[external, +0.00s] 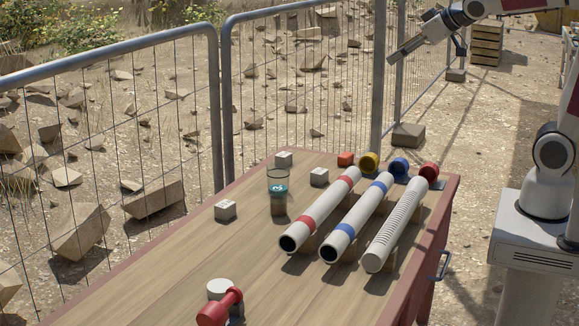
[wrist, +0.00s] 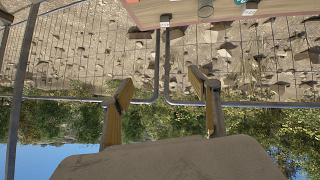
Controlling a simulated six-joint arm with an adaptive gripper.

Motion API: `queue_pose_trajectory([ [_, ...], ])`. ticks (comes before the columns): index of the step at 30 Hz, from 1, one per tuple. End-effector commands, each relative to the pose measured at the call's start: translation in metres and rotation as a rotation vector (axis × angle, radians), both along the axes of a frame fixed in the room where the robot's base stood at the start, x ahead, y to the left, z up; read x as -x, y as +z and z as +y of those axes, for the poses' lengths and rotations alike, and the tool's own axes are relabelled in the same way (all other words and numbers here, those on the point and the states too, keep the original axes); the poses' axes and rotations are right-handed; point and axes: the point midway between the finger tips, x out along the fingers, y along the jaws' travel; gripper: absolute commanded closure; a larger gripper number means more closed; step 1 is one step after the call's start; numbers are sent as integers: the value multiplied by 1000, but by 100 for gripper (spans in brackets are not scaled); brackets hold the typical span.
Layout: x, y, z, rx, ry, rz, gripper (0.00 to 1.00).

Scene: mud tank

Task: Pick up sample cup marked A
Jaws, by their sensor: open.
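Three white pipes, red-banded (external: 320,210), blue-banded (external: 357,217) and plain (external: 395,225), lie right of the cup. A red fitting (external: 220,307) is in front. A mesh fence (external: 222,90) borders the table.

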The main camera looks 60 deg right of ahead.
Motion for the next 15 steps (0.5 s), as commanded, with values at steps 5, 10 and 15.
queue_pose_trajectory([
  [5,-52,21,-11,41,19,-84,39],
  [10,-100,39,-16,75,55,-165,39],
  [15,-145,52,-19,101,102,-238,39],
])
